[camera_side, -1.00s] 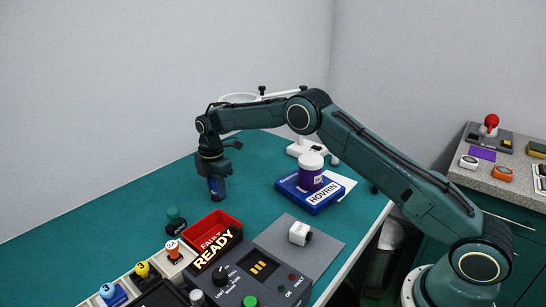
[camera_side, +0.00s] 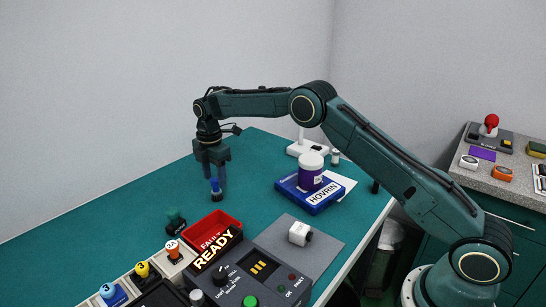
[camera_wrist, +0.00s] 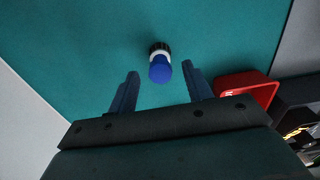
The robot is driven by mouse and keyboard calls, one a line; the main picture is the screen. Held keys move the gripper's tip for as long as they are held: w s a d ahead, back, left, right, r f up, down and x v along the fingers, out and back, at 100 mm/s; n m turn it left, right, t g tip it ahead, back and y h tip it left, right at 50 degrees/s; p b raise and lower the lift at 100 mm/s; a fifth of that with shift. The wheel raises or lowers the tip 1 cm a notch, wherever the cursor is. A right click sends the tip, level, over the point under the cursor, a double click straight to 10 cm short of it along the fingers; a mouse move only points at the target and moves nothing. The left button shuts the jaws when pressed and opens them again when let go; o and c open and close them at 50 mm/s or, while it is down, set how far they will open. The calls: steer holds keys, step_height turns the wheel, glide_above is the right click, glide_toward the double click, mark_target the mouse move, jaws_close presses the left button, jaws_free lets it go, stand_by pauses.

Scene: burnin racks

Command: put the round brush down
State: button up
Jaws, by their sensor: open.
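The round brush (camera_side: 215,191) stands upright on the green mat, with a blue handle on top and dark bristles at the bottom. In the wrist view the brush (camera_wrist: 160,68) shows its blue top, a white band and the dark bristle ring, ahead of and between the fingertips. My gripper (camera_side: 213,183) is open above and around the brush, fingers pointing down. In the wrist view both fingers of my gripper (camera_wrist: 161,82) are spread, with a gap between each finger and the brush.
A READY console (camera_side: 255,272) stands nearer the camera. The mat further left is clear.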

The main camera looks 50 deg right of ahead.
mark_target(216, 180)
step_height(216, 180, up, 8)
steer(key=shift+f, duration=0.15)
stand_by(0.7)
steer(key=s+d+r+m+t, duration=0.1)
steer(key=s+r+m+t, duration=0.2)
steer(key=s+r+m, duration=1.1)
steer(key=s+f+m+t, duration=0.1)
steer(key=s+m, duration=0.1)
steer(key=s, duration=1.3)
steer(key=s+d+f+m+t, duration=0.1)
steer(key=s+m, duration=0.1)
steer(key=s, duration=1.4)
steer(key=shift+s+f+t, duration=0.2)
steer(key=shift+s+t, duration=0.1)
